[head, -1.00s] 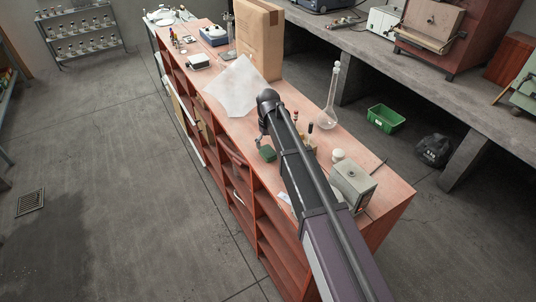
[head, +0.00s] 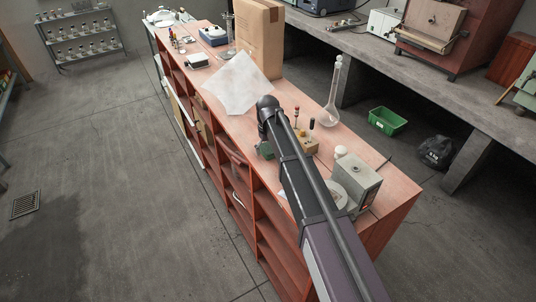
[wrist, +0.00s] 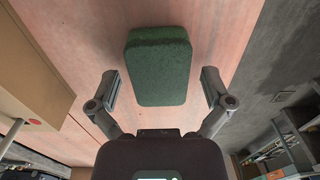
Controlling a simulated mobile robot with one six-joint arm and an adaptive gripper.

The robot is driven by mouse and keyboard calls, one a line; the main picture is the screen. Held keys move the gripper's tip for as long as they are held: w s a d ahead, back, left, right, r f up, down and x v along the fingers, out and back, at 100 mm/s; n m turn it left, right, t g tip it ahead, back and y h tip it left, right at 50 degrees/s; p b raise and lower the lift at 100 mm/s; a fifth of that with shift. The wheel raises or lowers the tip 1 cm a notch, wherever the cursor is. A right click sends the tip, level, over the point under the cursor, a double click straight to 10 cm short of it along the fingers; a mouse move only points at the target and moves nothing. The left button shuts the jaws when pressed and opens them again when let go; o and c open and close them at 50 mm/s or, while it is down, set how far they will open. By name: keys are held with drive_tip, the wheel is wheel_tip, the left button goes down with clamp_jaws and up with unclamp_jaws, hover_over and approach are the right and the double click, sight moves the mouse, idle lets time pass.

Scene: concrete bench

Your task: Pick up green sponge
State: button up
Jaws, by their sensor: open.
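The green sponge (wrist: 157,65) lies flat on the reddish wooden bench top in the wrist view. My gripper (wrist: 160,84) is open, with one finger on each side of the sponge's near part. A gap shows between each finger and the sponge, and nothing is held. In the head view the sponge (head: 265,150) shows as a small green patch at the left edge of my arm, near the bench's left edge. My arm hides part of it there, and the fingers cannot be made out in that view.
A wooden block with bottles (head: 312,145), a grey box device (head: 357,185) and a glass flask (head: 332,112) stand right of my arm. A white sheet (head: 238,84) and a cardboard box (head: 259,40) are farther back. The bench's left edge drops to open shelves.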

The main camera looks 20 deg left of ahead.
idle(0.6)
drive_tip(key=c, duration=0.6)
